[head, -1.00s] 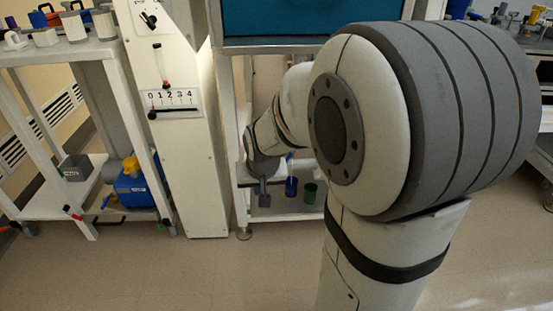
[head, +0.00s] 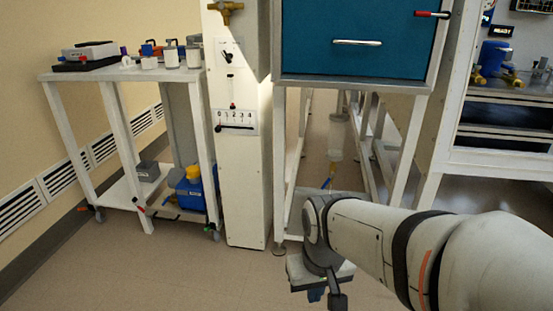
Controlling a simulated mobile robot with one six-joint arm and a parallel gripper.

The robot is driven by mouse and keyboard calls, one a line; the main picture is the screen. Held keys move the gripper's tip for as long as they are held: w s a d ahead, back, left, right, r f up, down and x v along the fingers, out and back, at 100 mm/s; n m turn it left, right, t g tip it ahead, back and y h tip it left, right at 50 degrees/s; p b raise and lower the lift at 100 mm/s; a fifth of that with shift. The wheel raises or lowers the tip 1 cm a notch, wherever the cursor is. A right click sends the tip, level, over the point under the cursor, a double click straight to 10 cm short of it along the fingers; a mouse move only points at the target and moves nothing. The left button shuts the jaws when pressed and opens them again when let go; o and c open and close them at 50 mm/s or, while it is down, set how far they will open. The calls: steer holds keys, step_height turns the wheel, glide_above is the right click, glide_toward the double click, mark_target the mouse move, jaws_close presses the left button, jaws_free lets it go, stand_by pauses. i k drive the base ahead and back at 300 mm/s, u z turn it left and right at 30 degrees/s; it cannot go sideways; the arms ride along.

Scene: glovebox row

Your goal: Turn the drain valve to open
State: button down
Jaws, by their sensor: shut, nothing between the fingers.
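I cannot tell for sure which fitting is the drain valve. Under the blue-fronted glovebox (head: 357,60) a pale translucent cylinder (head: 336,137) hangs, with a small yellow and blue part (head: 328,178) below it. A brass valve-like fitting (head: 226,8) sits at the top of the white column (head: 245,185). My arm reaches in from the right, and my gripper (head: 337,301) points down at the bottom of the view, shut and empty. It is in front of and below the hanging cylinder, apart from it in the picture. My wrist hides part of the area behind.
A white shelf cart (head: 128,70) with jars and boxes stands left, a blue canister (head: 196,190) on its lower shelf. Frame legs (head: 404,150) flank the space under the glovebox. Floor at lower left is clear.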

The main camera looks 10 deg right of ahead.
mark_target(333, 174)
steer(key=z, duration=0.05)
steer(key=i, duration=1.1)
steer(key=z, duration=0.65)
